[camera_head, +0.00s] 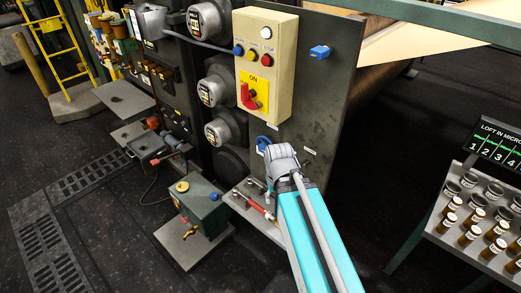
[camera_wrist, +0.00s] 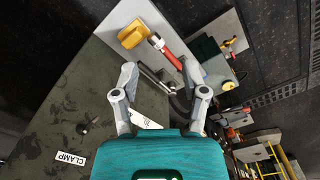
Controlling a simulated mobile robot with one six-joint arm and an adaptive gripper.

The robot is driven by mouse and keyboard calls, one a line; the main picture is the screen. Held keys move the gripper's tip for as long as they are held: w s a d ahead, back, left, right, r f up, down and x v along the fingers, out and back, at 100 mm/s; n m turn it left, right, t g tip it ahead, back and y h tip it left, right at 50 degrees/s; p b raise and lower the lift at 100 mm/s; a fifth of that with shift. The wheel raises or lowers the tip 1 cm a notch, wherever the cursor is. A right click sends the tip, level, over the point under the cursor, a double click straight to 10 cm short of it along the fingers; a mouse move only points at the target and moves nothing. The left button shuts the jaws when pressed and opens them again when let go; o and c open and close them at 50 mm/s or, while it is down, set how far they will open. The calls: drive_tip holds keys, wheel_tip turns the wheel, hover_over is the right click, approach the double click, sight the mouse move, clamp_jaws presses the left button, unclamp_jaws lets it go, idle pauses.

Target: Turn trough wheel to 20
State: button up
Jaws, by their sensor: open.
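A small blue wheel (camera_head: 263,144) shows low on the dark side plate in the head view, just left of my wrist. I cannot read a label or scale that marks it as the trough wheel. My gripper points down toward the shelf below the plate; its fingers are mostly hidden behind my wrist in the head view. In the wrist view my gripper (camera_wrist: 162,97) is open, with a thin metal rod (camera_wrist: 155,75) and a white label (camera_wrist: 146,119) between and beyond the fingers. No number 20 is legible.
A control box (camera_head: 266,60) with a red switch is above. A CLAMP label (camera_wrist: 71,159) is on the plate. A green box (camera_head: 203,207) stands lower left; a table with several jars (camera_head: 475,215) is right.

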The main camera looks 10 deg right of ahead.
drive_tip(key=o, duration=0.4)
drive_tip(key=shift+w+f, duration=0.1)
drive_tip(key=shift+f, duration=0.05)
drive_tip(key=shift+o, duration=0.3)
drive_tip(key=shift+w+f+b, duration=0.2)
drive_tip(key=shift+f+b, duration=0.05)
drive_tip(key=shift+b, duration=0.15)
drive_tip(key=m+t+h+b, duration=1.1)
drive_tip(key=m+h+b, duration=0.35)
drive_tip(key=b, duration=0.85)
approach(261, 150)
drive_tip(key=v, duration=0.3)
drive_tip(key=shift+w+a+r+n, duration=0.1)
drive_tip(key=shift+a+n, duration=0.05)
drive_tip(key=shift+n, duration=0.2)
drive_tip(key=x, duration=1.3)
drive_tip(key=shift+w+d, duration=0.15)
drive_tip(key=shift+d, duration=0.25)
